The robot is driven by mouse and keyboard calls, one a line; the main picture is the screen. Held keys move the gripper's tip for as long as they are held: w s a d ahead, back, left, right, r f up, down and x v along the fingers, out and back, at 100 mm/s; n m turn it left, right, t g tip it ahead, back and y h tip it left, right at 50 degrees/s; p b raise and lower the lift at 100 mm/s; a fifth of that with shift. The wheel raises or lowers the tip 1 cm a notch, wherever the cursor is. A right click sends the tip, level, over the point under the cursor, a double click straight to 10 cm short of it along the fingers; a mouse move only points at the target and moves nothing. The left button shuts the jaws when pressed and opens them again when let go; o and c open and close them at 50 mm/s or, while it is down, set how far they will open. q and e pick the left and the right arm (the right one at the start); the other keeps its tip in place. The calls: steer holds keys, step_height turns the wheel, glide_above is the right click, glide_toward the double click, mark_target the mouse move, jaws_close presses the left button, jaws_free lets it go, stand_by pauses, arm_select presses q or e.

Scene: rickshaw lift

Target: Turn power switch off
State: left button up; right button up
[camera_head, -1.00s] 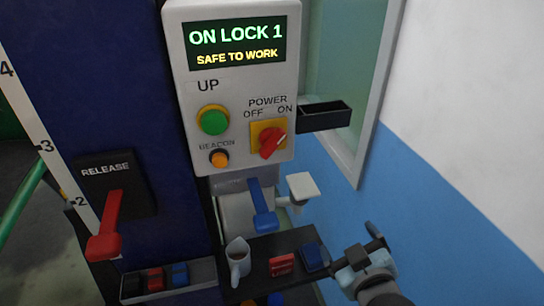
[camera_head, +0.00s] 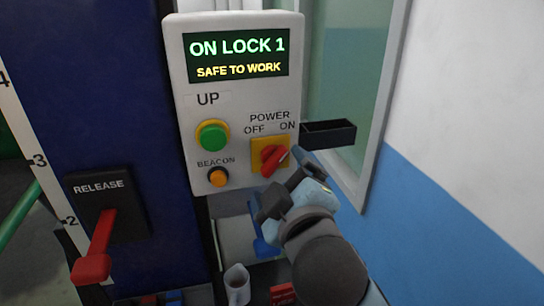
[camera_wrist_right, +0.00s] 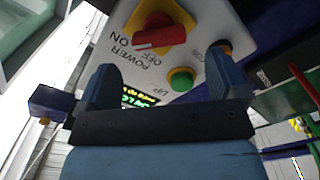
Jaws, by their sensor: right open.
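The red power switch (camera_head: 273,157) sits on a yellow plate (camera_head: 257,148) low on the right of the grey control panel (camera_head: 240,105). Its handle is tilted toward the ON label. In the right wrist view the red switch (camera_wrist_right: 160,38) is seen upside down, beyond the fingers. My right gripper (camera_head: 285,190) is open and empty, just below and to the right of the switch, seemingly not touching it. In the wrist view its two blue fingers (camera_wrist_right: 164,65) are spread wide. My left gripper is not in view.
The panel also has a green UP button (camera_head: 211,136), an orange BEACON button (camera_head: 218,178) and a lit display (camera_head: 237,56) reading "ON LOCK 1 SAFE TO WORK". A black holder (camera_head: 329,134) juts out at right. A red RELEASE lever (camera_head: 96,245) is at left. A mug (camera_head: 237,285) stands below.

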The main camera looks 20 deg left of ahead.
mark_target(274, 164)
steer(key=x, duration=0.6)
steer(key=shift+c, duration=0.4)
